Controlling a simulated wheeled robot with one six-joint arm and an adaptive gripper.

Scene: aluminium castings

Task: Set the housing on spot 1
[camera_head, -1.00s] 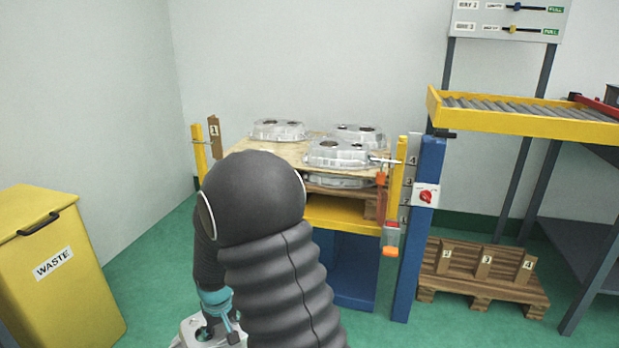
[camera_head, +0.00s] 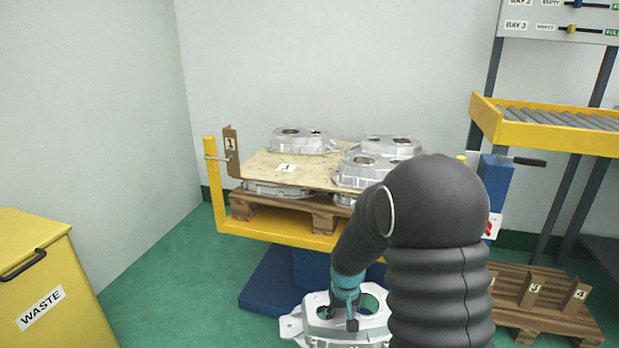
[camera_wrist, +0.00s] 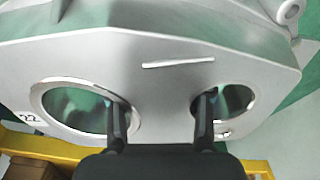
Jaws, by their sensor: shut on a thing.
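My gripper (camera_head: 340,312) is shut on an aluminium housing (camera_head: 312,328), which hangs low in front of the stacking table in the head view. In the wrist view the housing (camera_wrist: 150,60) fills most of the picture, with my two fingers (camera_wrist: 160,122) at its two round bores. A label reading 22 shows at its left edge. Spot 1 is a bare patch of board at the front left of the top wooden layer, marked with a label 1 (camera_head: 286,168). Other housings stand on that board: one behind spot 1 (camera_head: 300,142), one at back right (camera_head: 388,148), one at front right (camera_head: 362,172).
A yellow frame (camera_head: 270,232) carries the stack, with a brown stop board numbered 1 (camera_head: 231,150) at its left corner. A yellow waste bin (camera_head: 35,285) stands at left. A roller conveyor (camera_head: 560,122) and a pallet with numbered boards (camera_head: 545,300) are at right.

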